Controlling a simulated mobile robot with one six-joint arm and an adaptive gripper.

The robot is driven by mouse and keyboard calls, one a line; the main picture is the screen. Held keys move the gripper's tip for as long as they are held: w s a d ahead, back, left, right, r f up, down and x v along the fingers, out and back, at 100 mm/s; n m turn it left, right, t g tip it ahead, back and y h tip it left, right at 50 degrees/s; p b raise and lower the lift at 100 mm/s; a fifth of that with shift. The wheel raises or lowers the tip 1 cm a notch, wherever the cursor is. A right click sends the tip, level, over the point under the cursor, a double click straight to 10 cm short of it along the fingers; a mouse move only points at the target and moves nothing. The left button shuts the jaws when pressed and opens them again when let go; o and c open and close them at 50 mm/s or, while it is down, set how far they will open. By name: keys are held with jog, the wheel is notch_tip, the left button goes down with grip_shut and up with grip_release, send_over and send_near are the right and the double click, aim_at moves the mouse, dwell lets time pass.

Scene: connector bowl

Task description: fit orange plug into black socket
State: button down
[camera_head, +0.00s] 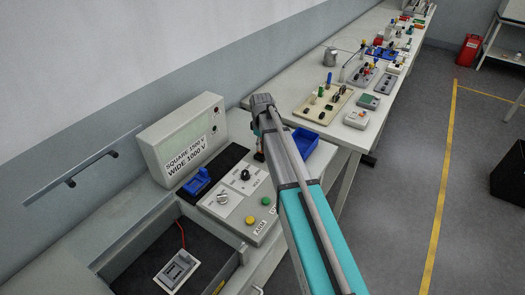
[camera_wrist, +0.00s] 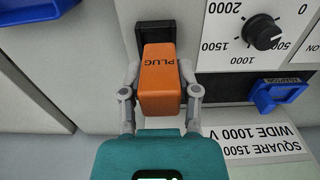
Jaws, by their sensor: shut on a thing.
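The orange plug (camera_wrist: 163,88), marked PLUG, is between the two grey fingers of my gripper (camera_wrist: 161,95) in the wrist view. My gripper is shut on its sides. The black socket (camera_wrist: 150,34) is in a light grey panel just beyond the plug's far end. The plug covers the socket's lower part, and I cannot tell whether they touch or whether the plug is inside. In the head view, my arm reaches over the bench, and plug and socket cannot be made out there.
A knob (camera_wrist: 262,32) with a voltage scale and a blue adapter (camera_wrist: 280,92) are right of the socket. In the head view, a blue holder (camera_head: 197,182) lies before the labelled box (camera_head: 180,140). A blue bin (camera_head: 303,142) is right of my arm.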

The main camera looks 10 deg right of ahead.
jog(key=shift+w+f+b, duration=0.3)
jog(key=shift+f, duration=0.15)
jog(key=shift+f+b, duration=1.4)
jog(key=shift+f, duration=0.05)
jog(key=shift+f, duration=0.15)
jog(key=shift+c, duration=1.7)
grip_release()
notch_tip(320, 180, up, 12)
jog(key=p, duration=1.2)
jog(key=shift+r, duration=0.2)
jog(key=shift+s, duration=0.15)
